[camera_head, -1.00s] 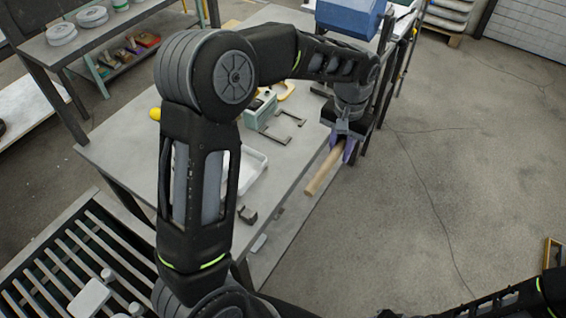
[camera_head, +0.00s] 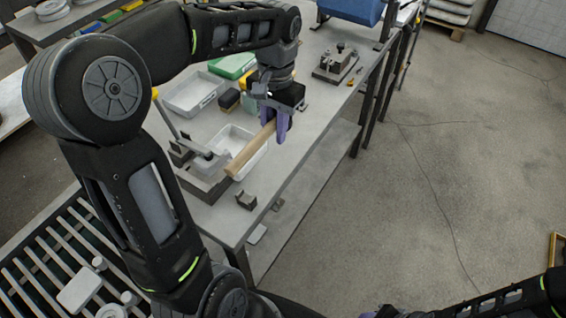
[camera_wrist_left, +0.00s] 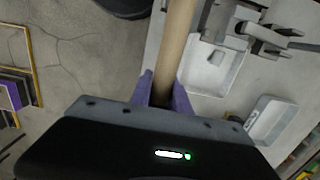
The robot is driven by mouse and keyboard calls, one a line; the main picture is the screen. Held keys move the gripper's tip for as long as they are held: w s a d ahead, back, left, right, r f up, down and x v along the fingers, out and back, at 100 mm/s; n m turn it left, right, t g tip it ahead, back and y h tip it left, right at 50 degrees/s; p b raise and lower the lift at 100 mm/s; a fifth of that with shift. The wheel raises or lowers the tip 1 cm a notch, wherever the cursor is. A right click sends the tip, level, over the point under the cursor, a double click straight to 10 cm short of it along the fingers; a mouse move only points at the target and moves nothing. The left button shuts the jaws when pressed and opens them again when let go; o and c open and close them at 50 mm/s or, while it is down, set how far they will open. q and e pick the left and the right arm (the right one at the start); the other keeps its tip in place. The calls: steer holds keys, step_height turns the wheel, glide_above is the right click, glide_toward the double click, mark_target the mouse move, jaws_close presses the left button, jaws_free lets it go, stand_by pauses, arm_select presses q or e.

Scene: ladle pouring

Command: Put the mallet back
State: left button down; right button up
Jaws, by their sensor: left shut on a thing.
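My left gripper (camera_head: 277,125) is shut on the mallet's pale wooden handle (camera_head: 248,152). It holds the mallet above the workbench, near its front edge. The handle slants down-left in the head view, over a white tray (camera_head: 257,150). In the left wrist view the handle (camera_wrist_left: 177,40) runs up from between the purple fingers (camera_wrist_left: 162,92) and out of the frame. I cannot make out the mallet's head; the gripper hides that end. My right arm shows at the lower right of the head view, with its gripper mostly cut off by the bottom edge.
The grey workbench (camera_head: 308,128) carries a second white tray (camera_head: 192,95), a green box (camera_head: 232,66), a fixture (camera_head: 336,63) at the back and a small dark block (camera_head: 246,199) near the front.

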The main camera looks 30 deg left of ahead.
arm_select(q)
glide_above(276, 169)
steer(key=shift+f+p, duration=0.3)
steer(key=shift+f, duration=2.75)
steer(key=shift+f, duration=1.85)
steer(key=shift+f, duration=0.55)
steer(key=shift+f, duration=0.15)
